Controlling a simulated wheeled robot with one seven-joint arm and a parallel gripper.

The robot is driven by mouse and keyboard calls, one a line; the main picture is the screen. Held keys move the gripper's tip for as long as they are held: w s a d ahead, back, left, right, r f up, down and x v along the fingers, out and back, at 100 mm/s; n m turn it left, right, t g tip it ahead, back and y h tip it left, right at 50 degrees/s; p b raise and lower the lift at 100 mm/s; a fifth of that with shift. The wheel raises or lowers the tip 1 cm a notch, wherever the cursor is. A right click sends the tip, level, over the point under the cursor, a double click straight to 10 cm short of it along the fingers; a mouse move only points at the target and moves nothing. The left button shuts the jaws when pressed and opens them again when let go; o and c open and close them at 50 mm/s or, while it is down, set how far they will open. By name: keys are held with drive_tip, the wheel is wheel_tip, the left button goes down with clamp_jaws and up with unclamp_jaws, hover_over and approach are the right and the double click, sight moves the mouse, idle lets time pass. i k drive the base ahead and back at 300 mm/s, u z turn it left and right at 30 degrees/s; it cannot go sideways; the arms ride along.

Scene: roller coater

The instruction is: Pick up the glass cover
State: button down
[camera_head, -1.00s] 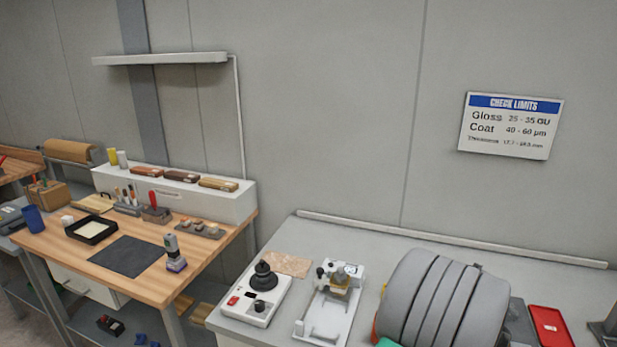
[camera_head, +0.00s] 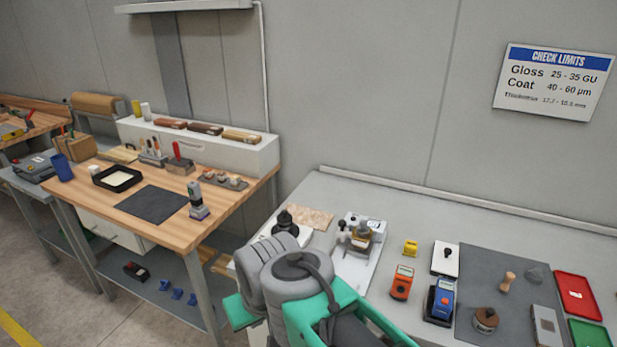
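I cannot pick out the glass cover with certainty. A small greyish, see-through-looking piece (camera_head: 538,275) lies at the back right of a dark grey mat (camera_head: 478,262) on the right bench, and it may be the cover. It is too small to tell its shape. My grey and green arm stands in the lower middle, in front of the bench, and hides part of its near left side. My gripper's fingertips do not show.
The grey bench (camera_head: 400,212) holds a black-knobbed device, a white stand (camera_head: 352,268), orange (camera_head: 402,283) and blue (camera_head: 441,300) meters, and red (camera_head: 578,296) and green (camera_head: 590,333) trays. A wooden bench (camera_head: 135,225) with tools stands left. Floor is free at lower left.

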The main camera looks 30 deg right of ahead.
sight(534, 276)
drive_tip(key=z, duration=2.7)
drive_tip(key=k, duration=0.5)
drive_tip(key=z, duration=1.15)
drive_tip(key=i, duration=0.95)
drive_tip(key=u, duration=2.45)
drive_tip(key=i, duration=0.5)
drive_tip(key=u, duration=0.05)
